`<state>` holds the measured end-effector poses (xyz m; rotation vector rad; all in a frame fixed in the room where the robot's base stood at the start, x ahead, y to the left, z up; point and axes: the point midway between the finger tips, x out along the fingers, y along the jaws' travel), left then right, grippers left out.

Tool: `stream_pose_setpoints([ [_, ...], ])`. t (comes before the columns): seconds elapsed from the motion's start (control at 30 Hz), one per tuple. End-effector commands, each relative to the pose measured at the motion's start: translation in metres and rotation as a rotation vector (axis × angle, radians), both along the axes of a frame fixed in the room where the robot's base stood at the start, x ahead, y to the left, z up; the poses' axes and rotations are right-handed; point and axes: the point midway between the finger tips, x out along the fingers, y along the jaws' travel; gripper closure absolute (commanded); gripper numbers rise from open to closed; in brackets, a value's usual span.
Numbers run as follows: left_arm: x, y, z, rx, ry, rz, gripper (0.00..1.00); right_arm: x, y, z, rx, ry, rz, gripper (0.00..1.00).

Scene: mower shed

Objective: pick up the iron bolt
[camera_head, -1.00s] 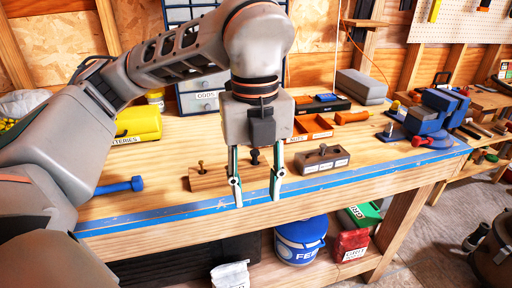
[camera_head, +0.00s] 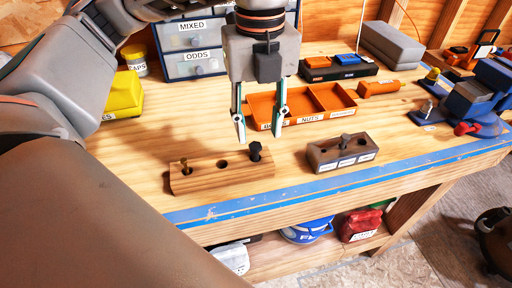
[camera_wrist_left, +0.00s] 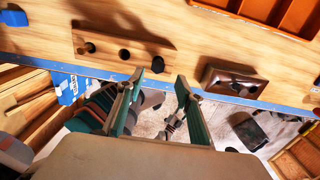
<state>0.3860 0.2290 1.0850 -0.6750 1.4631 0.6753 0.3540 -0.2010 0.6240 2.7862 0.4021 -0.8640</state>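A light wooden block (camera_head: 215,178) stands near the bench's front edge. A black bolt (camera_head: 255,151), dark like iron, stands upright at its right end. A brass bolt (camera_head: 184,166) stands at its left end, with an open hole between. A darker block (camera_head: 330,155) to the right holds a grey bolt (camera_head: 346,138). I cannot be sure which dark or grey bolt is iron. My left gripper (camera_head: 259,135) is open and empty, pointing down, its tips apart from the bolts. In the wrist view, the black bolt (camera_wrist_left: 158,64) appears just beyond the gap between the fingertips (camera_wrist_left: 159,76). My right gripper is not in view.
An orange divided tray (camera_head: 300,106) lies behind the gripper, with a drawer cabinet (camera_head: 195,48) at the back. A blue vise (camera_head: 475,100) stands at the right. The bench (camera_head: 130,180) is clear left of the wooden block.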

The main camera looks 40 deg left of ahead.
Motion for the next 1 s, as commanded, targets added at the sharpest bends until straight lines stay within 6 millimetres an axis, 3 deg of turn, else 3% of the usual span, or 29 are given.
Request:
stream_pose_setpoints([
  [0.43,-0.002,0.007,-0.055,0.000,0.005,0.000,0.64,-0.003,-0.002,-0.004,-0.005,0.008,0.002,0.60],
  [0.77,-0.001,0.007,-0.061,-0.001,0.001,0.000,0.64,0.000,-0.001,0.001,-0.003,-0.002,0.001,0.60],
  [0.9,-0.001,0.007,-0.061,-0.001,0.001,0.000,0.98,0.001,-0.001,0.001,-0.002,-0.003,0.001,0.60],
  [1.0,-0.001,0.007,-0.061,-0.001,0.001,0.000,1.00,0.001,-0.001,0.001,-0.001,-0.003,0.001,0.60],
])
